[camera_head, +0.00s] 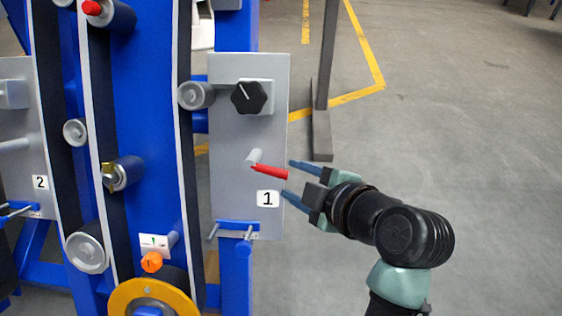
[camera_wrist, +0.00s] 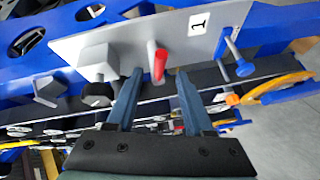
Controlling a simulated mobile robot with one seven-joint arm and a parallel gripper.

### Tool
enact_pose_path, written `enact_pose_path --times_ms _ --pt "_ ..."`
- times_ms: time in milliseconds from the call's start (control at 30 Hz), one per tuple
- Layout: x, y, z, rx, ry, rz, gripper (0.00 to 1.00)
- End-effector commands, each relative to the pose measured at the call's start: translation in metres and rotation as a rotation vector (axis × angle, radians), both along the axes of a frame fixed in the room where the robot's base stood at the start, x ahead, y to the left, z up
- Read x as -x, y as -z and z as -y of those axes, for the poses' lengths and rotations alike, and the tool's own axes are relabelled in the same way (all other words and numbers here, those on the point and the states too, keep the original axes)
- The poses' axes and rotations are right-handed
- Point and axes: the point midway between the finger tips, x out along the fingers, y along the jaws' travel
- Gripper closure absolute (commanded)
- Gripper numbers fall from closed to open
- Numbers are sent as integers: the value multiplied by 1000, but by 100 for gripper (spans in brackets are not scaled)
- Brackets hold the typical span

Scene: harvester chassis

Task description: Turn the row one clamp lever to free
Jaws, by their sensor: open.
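The row one clamp lever (camera_head: 269,172) has a red grip and a grey pivot on the grey plate marked 1 (camera_head: 222,130). Its grip points right and slightly down in the head view. My gripper (camera_head: 287,178) is open, with its two blue fingers pointing left toward the lever. The fingertips lie just right of the red grip, one above and one below its line. In the wrist view the red grip (camera_wrist: 159,64) shows between the two fingers (camera_wrist: 158,73). I cannot tell whether any finger touches it.
A black knob (camera_head: 249,97) sits above the lever on the same plate. A blue bracket with bolts (camera_head: 238,226) is below it. A dark upright post (camera_head: 325,80) stands behind my gripper. Open floor lies to the right. A plate marked 2 (camera_head: 40,150) is at far left.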

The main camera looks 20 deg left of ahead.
Motion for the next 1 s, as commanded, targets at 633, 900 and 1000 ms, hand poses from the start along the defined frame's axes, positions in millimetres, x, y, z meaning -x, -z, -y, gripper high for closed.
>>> enact_pose_path --times_ms 633,900,1000 --pt "18 -14 19 0 0 0 48" --pt "11 -29 21 -16 50 9 48" --pt "-4 -68 25 -75 179 39 48"
